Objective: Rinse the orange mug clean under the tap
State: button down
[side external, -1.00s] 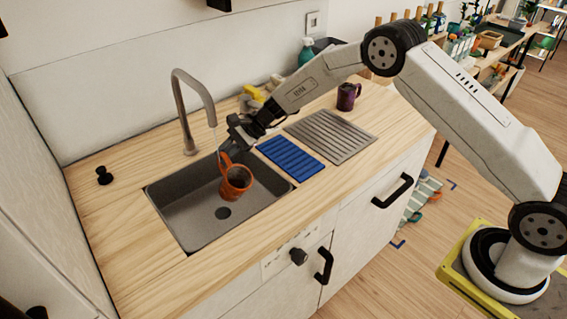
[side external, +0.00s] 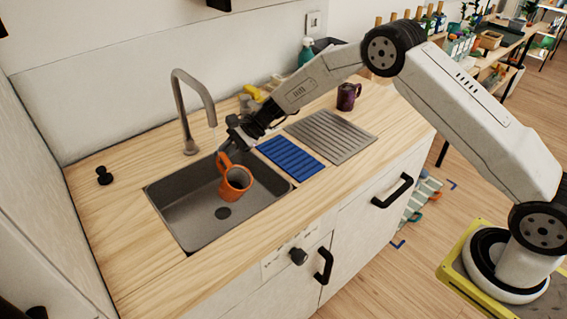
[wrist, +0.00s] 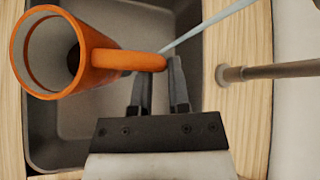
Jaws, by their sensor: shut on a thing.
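The orange mug (side external: 235,184) hangs over the sink basin (side external: 186,213). My gripper (side external: 226,148) is shut on its handle. In the wrist view, my gripper's fingers (wrist: 160,82) close around the handle, and the mug (wrist: 92,58) extends to the left with its opening in view. The inside is pale grey with a dark brown patch deep down. The tap (side external: 184,108) stands behind the basin, its spout above my gripper. A pale blue stream of water (wrist: 208,23) shows in the wrist view, passing behind the handle; I cannot tell whether it touches the mug.
A blue ribbed mat (side external: 291,157) and a grey drying rack (side external: 331,136) lie right of the basin. A dark purple mug (side external: 348,96) and a teal spray bottle (side external: 306,52) stand behind. A black plug (side external: 104,176) sits on clear wooden counter at the left.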

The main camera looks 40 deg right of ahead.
jog(key=shift+a, duration=0.2)
jog(key=shift+s, duration=0.2)
jog(key=s+d, duration=0.2)
jog(key=s, duration=0.6)
jog(key=shift+f, duration=0.2)
dwell(0.8)
jog(key=shift+a, duration=0.15)
dwell(0.6)
dwell(0.7)
jog(key=s+d+r, duration=0.1)
jog(key=s+r, duration=0.3)
jog(key=shift+s+d+r, duration=0.2)
jog(key=shift+d, duration=0.05)
dwell(0.4)
